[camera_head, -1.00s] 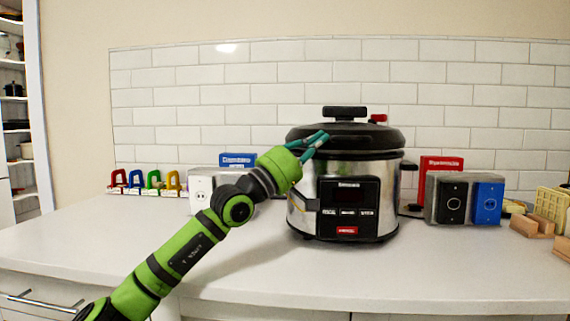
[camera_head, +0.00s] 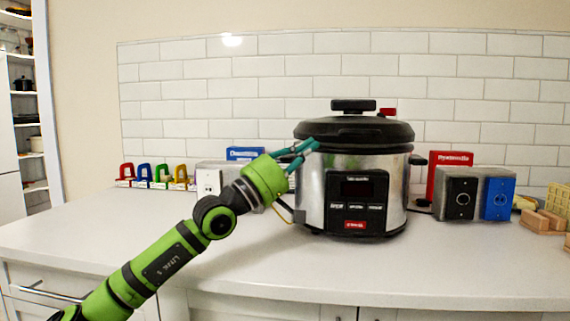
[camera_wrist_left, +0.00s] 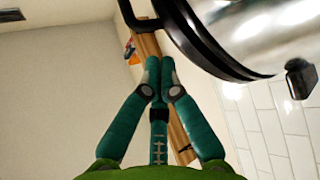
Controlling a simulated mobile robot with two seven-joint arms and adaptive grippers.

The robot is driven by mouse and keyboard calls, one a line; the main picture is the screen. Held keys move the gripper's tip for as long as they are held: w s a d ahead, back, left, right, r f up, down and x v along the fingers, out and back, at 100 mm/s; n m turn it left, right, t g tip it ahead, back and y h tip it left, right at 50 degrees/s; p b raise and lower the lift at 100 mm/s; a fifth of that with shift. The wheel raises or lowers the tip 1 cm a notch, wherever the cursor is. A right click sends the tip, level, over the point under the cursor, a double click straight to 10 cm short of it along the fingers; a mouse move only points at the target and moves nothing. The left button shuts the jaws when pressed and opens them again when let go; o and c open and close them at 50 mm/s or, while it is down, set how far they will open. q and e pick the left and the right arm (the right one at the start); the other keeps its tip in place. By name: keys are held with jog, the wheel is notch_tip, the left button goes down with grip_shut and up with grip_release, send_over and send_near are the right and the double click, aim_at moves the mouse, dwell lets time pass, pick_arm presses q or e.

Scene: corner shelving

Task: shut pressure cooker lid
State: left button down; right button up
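The pressure cooker (camera_head: 312,190) is a silver pot with a black front panel, standing on the counter. Its black lid (camera_head: 354,130), with a handle on top and a red knob, lies over the pot and looks level. Whether it is locked I cannot tell. My left gripper (camera_head: 312,145) is at the left front of the lid's rim, its teal fingers pointing right. In the left wrist view the fingers (camera_wrist_left: 161,75) are together with nothing seen between them, beside the cooker's dark rim (camera_wrist_left: 215,55). Contact is unclear. My right gripper is not in view.
Outlet boxes (camera_head: 460,198) and a red box (camera_head: 447,165) stand right of the cooker. A blue box (camera_head: 245,153) and coloured padlock-like items (camera_head: 160,173) are to the left. Wooden blocks (camera_head: 541,221) lie far right. The front counter (camera_head: 330,265) is clear.

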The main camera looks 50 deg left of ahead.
pick_arm(q)
jog(key=shift+v, duration=2.7)
jog(key=shift+r, duration=0.15)
